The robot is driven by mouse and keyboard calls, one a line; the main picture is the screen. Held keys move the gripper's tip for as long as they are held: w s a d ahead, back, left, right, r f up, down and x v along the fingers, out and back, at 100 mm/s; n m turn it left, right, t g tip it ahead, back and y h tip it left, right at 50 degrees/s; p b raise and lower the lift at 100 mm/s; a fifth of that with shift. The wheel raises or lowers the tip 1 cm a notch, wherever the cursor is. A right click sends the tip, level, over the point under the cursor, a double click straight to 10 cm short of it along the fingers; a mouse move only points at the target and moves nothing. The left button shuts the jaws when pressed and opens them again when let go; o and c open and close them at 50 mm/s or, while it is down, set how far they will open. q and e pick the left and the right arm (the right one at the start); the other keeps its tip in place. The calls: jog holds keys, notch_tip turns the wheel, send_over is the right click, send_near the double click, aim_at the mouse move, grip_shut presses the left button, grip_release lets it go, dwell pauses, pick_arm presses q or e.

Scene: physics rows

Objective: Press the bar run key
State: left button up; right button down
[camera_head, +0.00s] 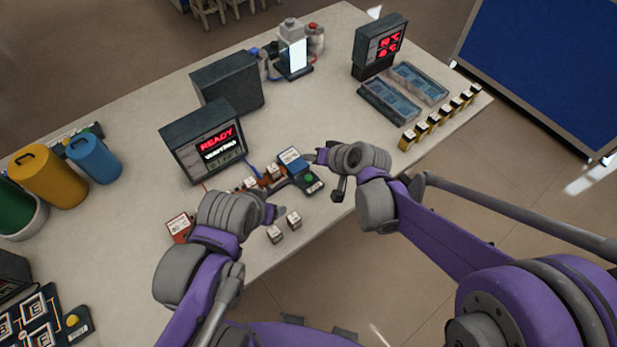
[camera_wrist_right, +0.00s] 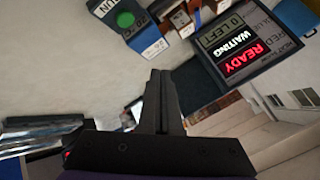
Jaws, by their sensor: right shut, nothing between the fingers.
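The run key is a round green button (camera_head: 309,177) on a dark block at the right end of a small row of blocks on the table. In the right wrist view the green button (camera_wrist_right: 125,19) shows at the top left, beside partly cut-off lettering ending in "UN". My right gripper (camera_head: 316,157) is just above and right of the key in the head view. Its fingers (camera_wrist_right: 161,76) are shut and empty, apart from the button in the wrist view. My left gripper (camera_head: 277,212) is near the front edge, small and partly hidden by its wrist.
A dark monitor (camera_head: 211,141) reading READY and WAITING stands behind the row. Two small white-topped cubes (camera_head: 284,227) lie near the front edge. Blue trays (camera_head: 402,92) and several yellow-and-black pieces (camera_head: 428,125) are at the right.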

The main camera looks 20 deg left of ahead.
jog(key=b, duration=0.4)
send_near(305, 176)
jog(key=a, duration=0.1)
jog(key=w+a+f, duration=0.2)
jog(key=a, duration=0.1)
jog(key=shift+w+f, duration=0.15)
jog(key=shift+w, duration=0.05)
jog(key=shift+f, duration=0.25)
pick_arm(q)
notch_tip(305, 176, down, 6)
jog(key=s, duration=0.2)
jog(key=shift+s, duration=0.3)
pick_arm(e)
jog(key=shift+w, duration=0.1)
pick_arm(q)
jog(key=shift+s+f+b, duration=0.15)
jog(key=shift+f+b, duration=0.2)
jog(key=shift+f, duration=0.15)
pick_arm(e)
jog(key=shift+f, duration=0.4)
